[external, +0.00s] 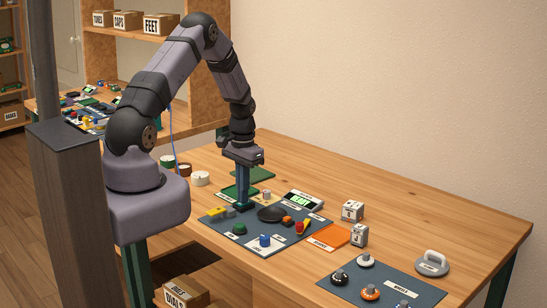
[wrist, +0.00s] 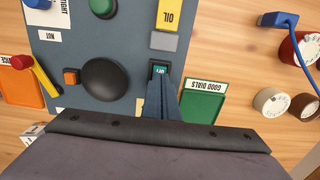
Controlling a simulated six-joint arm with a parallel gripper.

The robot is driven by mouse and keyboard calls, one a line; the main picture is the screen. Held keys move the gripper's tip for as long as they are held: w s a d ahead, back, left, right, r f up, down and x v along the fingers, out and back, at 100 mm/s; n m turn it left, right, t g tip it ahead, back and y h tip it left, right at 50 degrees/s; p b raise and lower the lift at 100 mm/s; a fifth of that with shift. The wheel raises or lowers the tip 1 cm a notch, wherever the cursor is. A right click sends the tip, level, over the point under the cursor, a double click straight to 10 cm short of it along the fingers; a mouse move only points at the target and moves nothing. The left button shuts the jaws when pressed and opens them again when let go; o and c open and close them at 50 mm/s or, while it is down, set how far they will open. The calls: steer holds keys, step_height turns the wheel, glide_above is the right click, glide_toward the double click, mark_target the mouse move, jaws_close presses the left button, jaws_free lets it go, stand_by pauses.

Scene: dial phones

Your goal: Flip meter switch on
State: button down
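My gripper (external: 243,204) points straight down over the blue-grey mat (external: 212,222) on the table. In the wrist view its long blue fingers (wrist: 159,84) are together, with nothing visible between them. Their tips are at a small dark-framed switch (wrist: 159,69) with a teal face and small lettering that looks like OFF. The tips look very close to it; whether they touch I cannot tell, and they hide part of it. A meter with a lit green display (external: 303,200) stands at the mat's back edge, right of my gripper; it is not visible in the wrist view.
A black dome (wrist: 104,80), a grey block (wrist: 163,41) and a yellow OIL block (wrist: 168,15) are close to the fingers. A green GOOD DIALS tray (wrist: 204,103) lies beside the mat. White cubes (external: 352,211) stand farther right. The back right table is clear.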

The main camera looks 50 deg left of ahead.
steer(key=r+p, duration=0.2)
steer(key=r, duration=0.2)
steer(key=shift+w+r+p, duration=0.3)
steer(key=shift+w+p, duration=0.05)
steer(key=shift+p, duration=0.05)
steer(key=shift+w+r+b, duration=0.15)
steer(key=shift+r+b, duration=0.1)
steer(key=shift+b, duration=0.5)
step_height(320, 180, up, 9)
steer(key=b, duration=0.2)
steer(key=shift+b, duration=0.3)
